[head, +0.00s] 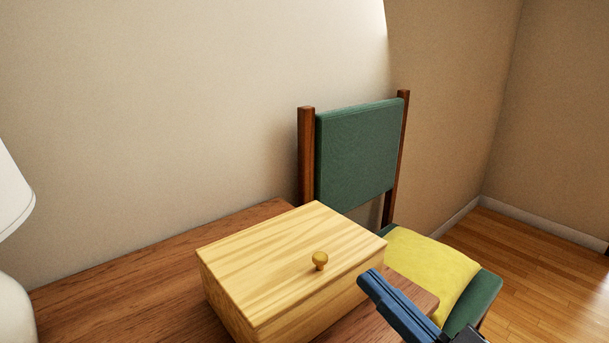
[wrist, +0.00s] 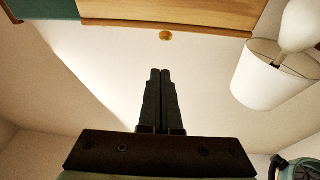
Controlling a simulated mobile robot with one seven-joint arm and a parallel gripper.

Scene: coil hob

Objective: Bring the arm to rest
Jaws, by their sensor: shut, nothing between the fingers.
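My gripper (head: 369,281) shows at the lower right of the head view, with a blue finger pointing up and left beside the wooden box. In the wrist view my gripper (wrist: 160,72) has its two dark fingers together, with nothing between them. The pale wooden box (head: 265,262) has a round brass-coloured knob (head: 320,260) on its lid and sits on the brown table (head: 150,275). The box (wrist: 185,16) and its knob (wrist: 166,36) also show at the top of the wrist view, apart from the fingertips.
A chair with a green back (head: 358,150) and a yellow cushion (head: 430,265) stands right of the table. A white lamp (head: 14,195) is at the left edge. The wall (head: 180,110) is behind. Wooden floor (head: 535,270) is bare at the right.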

